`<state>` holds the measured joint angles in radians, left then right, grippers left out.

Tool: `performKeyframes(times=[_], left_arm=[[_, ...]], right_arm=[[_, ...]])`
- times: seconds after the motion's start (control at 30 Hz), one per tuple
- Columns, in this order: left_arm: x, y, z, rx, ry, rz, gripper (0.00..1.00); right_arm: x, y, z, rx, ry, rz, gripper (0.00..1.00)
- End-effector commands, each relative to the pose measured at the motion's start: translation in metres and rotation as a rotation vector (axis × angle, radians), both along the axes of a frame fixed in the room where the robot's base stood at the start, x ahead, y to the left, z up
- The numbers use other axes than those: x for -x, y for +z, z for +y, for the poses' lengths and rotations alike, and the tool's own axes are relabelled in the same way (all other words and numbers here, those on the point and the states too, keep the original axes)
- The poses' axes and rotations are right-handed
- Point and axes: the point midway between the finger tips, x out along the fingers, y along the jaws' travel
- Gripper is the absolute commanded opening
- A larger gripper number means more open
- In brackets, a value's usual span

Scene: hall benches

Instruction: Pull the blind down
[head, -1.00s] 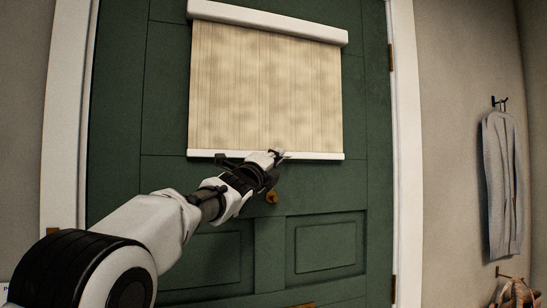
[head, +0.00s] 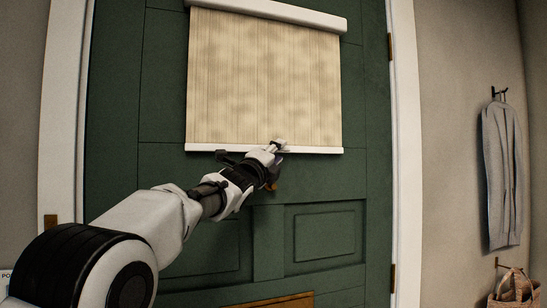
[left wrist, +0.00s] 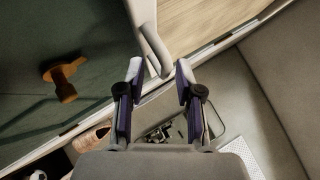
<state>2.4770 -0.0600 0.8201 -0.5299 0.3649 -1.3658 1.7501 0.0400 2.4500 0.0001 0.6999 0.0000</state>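The blind (head: 262,80) hangs on a green door, its beige fabric partly drawn down. Its white bottom bar (head: 318,150) is a little above the brass knob. My left gripper (head: 279,147) is at this bar, right of its middle. Finger contact is hard to see, but the bar moves with the gripper. The fabric (left wrist: 200,20) shows beside it. My right gripper is not in view.
The brass knob (left wrist: 64,77) sticks out from the door close to the left gripper. A grey garment (head: 501,175) and a woven bag (head: 514,286) hang on the wall at right.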

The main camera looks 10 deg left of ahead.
Motion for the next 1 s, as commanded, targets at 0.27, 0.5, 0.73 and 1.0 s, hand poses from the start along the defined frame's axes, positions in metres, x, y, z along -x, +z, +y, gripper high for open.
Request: performKeyframes(times=[0.27,0.5,0.73,1.0], left_arm=[[0.026,-0.011,0.006,0.001,0.001,0.003,0.35],[0.073,-0.032,0.017,0.000,0.000,0.003,0.35],[0.101,-0.046,0.024,-0.002,-0.001,0.004,0.35],[0.104,-0.047,0.024,-0.002,-0.001,0.004,0.35]], right_arm=[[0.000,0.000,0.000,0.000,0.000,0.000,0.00],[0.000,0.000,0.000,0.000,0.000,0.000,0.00],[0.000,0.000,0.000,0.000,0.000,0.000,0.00],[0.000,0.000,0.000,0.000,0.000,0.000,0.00]])
